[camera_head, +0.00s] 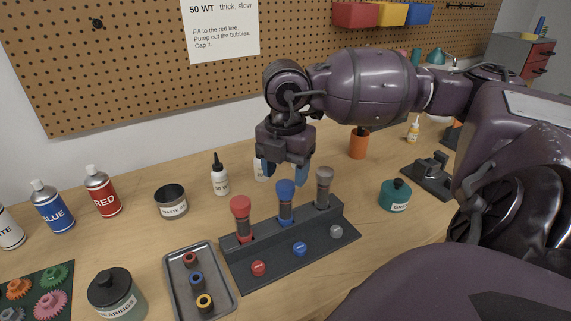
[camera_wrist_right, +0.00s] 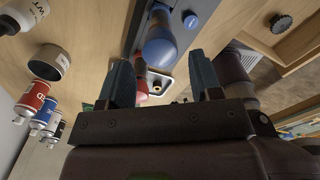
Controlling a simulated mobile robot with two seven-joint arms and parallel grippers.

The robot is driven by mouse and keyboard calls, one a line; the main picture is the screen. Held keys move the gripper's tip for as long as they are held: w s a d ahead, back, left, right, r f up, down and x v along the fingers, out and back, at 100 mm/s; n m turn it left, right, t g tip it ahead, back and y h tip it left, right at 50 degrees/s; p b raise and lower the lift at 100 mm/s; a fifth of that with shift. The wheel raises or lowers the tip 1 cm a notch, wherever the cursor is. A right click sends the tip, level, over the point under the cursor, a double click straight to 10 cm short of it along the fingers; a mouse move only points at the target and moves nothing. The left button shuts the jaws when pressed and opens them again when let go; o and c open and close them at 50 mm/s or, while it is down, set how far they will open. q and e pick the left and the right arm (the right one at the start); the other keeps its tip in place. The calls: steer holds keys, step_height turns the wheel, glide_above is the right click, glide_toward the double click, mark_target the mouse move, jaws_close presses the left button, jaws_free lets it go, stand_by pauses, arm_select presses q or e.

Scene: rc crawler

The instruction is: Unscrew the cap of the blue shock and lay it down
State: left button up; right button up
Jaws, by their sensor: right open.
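The blue shock (camera_head: 286,214) stands upright in the middle of the dark stand, between a red shock (camera_head: 241,228) and a grey shock (camera_head: 323,199). Its blue cap (camera_head: 285,187) is on top. My right gripper (camera_head: 284,172) is open and empty above and a little behind the blue cap, fingers pointing down. In the right wrist view, the blue cap (camera_wrist_right: 160,46) lies ahead of the gap between the two fingers (camera_wrist_right: 163,78), apart from both. My left gripper is out of view.
The dark stand (camera_head: 290,262) has red, blue and grey discs on its front. A grey tray (camera_head: 226,300) with small rings lies to its left. A white bottle (camera_head: 219,178) and a waste tin (camera_head: 171,203) stand behind. An orange cup (camera_head: 359,145) and teal jar (camera_head: 395,195) are right.

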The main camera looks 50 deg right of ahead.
steer(key=shift+f, duration=0.15)
steer(key=shift+f+b, duration=0.65)
steer(key=shift+f, duration=0.6)
steer(key=c, duration=0.9)
steer(key=shift+r, duration=0.25)
steer(key=shift+r+p, duration=0.9)
steer(key=shift+r, duration=1.15)
